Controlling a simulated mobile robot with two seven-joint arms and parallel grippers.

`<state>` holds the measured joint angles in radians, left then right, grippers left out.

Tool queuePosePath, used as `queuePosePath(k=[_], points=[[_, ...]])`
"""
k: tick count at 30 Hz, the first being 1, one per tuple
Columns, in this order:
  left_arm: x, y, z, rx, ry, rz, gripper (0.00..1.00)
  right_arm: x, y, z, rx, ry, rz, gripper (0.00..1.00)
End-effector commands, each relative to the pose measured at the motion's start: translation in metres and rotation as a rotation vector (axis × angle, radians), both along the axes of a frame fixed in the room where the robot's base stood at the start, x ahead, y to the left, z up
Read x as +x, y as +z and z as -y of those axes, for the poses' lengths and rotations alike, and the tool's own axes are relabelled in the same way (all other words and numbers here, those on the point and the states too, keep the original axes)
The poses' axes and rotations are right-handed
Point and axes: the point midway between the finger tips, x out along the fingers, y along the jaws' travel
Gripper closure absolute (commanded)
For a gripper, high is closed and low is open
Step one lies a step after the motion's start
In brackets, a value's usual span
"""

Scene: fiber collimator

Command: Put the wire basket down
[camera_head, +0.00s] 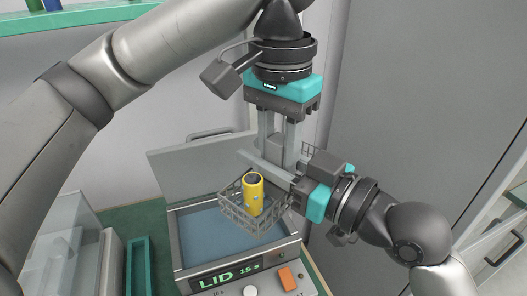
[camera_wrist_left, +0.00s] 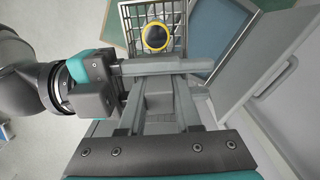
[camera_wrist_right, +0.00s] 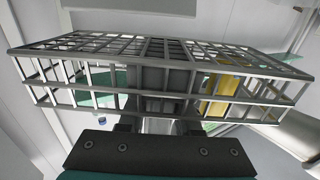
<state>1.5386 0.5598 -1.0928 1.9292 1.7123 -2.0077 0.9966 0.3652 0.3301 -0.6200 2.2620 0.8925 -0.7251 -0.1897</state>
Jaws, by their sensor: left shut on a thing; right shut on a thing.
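The grey wire basket (camera_head: 240,215) appears over the right part of the open tank (camera_head: 196,235), with a yellow cylinder (camera_head: 253,192) upright in it. Its height above the tank is hard to tell. The basket crosses the right wrist view (camera_wrist_right: 60,75), with the yellow part (camera_wrist_right: 222,92) behind its mesh at right. My left gripper (camera_head: 279,150) points down and is shut; my right gripper (camera_head: 268,170) comes in from the right and is shut, crossing below it. Both are at the basket, but their exact grip points are hidden by the crossing fingers.
The tank's grey lid (camera_head: 185,165) stands open behind it. The front panel has a display (camera_head: 225,273) reading "LID 15 s", an orange switch (camera_head: 288,279) and a white knob (camera_head: 250,291). A green tray (camera_head: 139,265) and a clear box (camera_head: 65,240) stand to the left.

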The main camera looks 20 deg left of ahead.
Motion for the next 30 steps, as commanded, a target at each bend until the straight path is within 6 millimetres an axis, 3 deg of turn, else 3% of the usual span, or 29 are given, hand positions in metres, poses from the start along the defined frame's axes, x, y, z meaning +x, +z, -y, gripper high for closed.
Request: queuePosePath(k=[1,2,10,30], points=[[-0.0022,-0.0004,-0.0010,0.006,-0.003,-0.008,1.00,0.0051,-0.0004,0.0033,-0.003,-0.015,0.003,1.00],[-0.0022,-0.0004,-0.0012,0.006,-0.003,-0.008,0.65,0.0052,0.0005,0.0033,-0.001,-0.016,0.005,1.00],[-0.0018,-0.0006,-0.0021,0.008,-0.001,-0.007,0.34,0.0051,0.0005,0.0035,-0.001,-0.015,0.005,1.00],[-0.0008,-0.0002,-0.0032,0.009,0.004,-0.006,0.33,0.0049,0.0009,0.0037,-0.001,-0.015,0.006,1.00]])
